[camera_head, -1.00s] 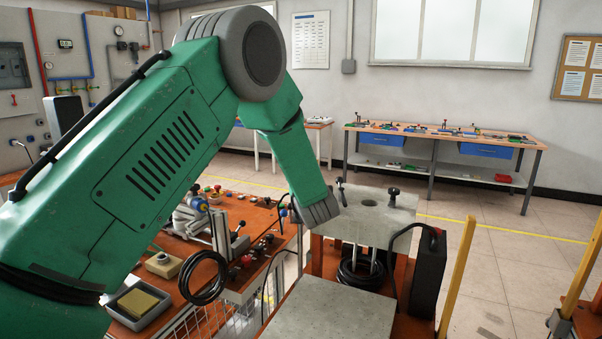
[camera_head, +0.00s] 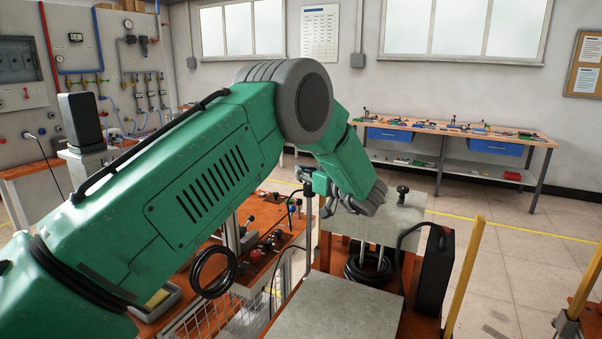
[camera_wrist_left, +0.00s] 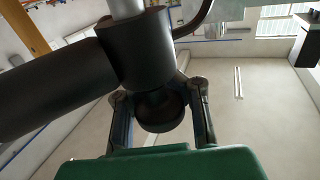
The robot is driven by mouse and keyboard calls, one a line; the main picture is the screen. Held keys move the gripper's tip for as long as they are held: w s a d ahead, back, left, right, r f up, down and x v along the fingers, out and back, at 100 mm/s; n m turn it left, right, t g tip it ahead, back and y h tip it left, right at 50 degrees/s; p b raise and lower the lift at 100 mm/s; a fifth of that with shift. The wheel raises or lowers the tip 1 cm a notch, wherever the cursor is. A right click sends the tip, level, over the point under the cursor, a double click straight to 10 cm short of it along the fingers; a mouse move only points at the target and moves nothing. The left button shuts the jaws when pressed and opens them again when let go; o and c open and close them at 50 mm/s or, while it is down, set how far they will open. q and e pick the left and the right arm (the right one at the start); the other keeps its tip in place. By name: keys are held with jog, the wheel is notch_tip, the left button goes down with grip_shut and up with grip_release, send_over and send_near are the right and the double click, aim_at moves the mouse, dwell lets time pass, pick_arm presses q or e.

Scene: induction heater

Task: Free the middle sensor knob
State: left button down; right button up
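In the left wrist view, a dark round knob (camera_wrist_left: 160,110) sits at the end of a thick black cylinder (camera_wrist_left: 147,48). The two fingers of my left gripper (camera_wrist_left: 160,103) stand apart on either side of the knob, and I see no clear grip on it. In the head view, my left gripper (camera_head: 318,184) is small and partly hidden by my green arm, near the left edge of the grey plate (camera_head: 393,222) and a thin upright post (camera_head: 308,225). A black knob (camera_head: 403,190) stands at the plate's back. My right gripper is not in view.
A coiled black cable (camera_head: 368,268) lies under the plate, with a black box (camera_head: 436,270) at its right. A lower grey plate (camera_head: 335,308) is in front. An orange bench (camera_head: 262,218) with fittings is left. Yellow posts (camera_head: 463,275) stand at right.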

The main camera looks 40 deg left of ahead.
pick_arm(q)
jog(key=shift+w+d+r, duration=0.2)
jog(key=shift+r, duration=0.2)
jog(key=c, duration=1.5)
grip_release()
jog(key=shift+d, duration=0.1)
jog(key=shift+s+d+f, duration=0.1)
jog(key=shift+s+d, duration=0.05)
jog(key=shift+d, duration=1.85)
jog(key=shift+s+d+f, duration=0.1)
jog(key=shift+d, duration=1.95)
jog(key=shift+s+d, duration=0.15)
jog(key=shift+d, duration=1.85)
